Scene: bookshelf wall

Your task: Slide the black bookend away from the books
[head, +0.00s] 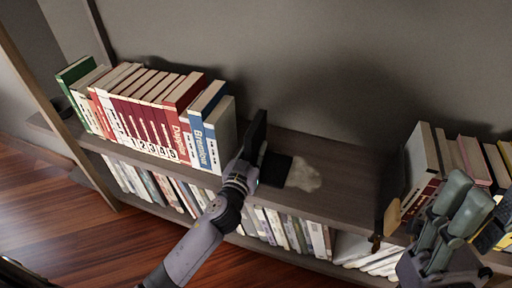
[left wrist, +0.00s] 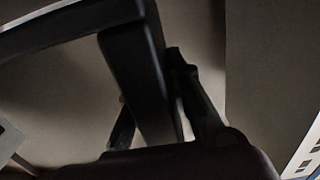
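The black bookend stands upright on the top shelf, with its upright plate (head: 257,126) just right of the last book in the row and its flat base (head: 274,170) to the right. A narrow gap shows between plate and book. My left gripper (head: 243,165) is at the plate's front edge. In the left wrist view, the dark plate (left wrist: 135,75) rises between the two fingers, which lean in on both sides and appear shut on it; the left fingertip is partly hidden.
The row of books (head: 150,110) fills the shelf's left part. A pale patch (head: 304,176) lies right of the bookend's base. Books also fill the lower shelf.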

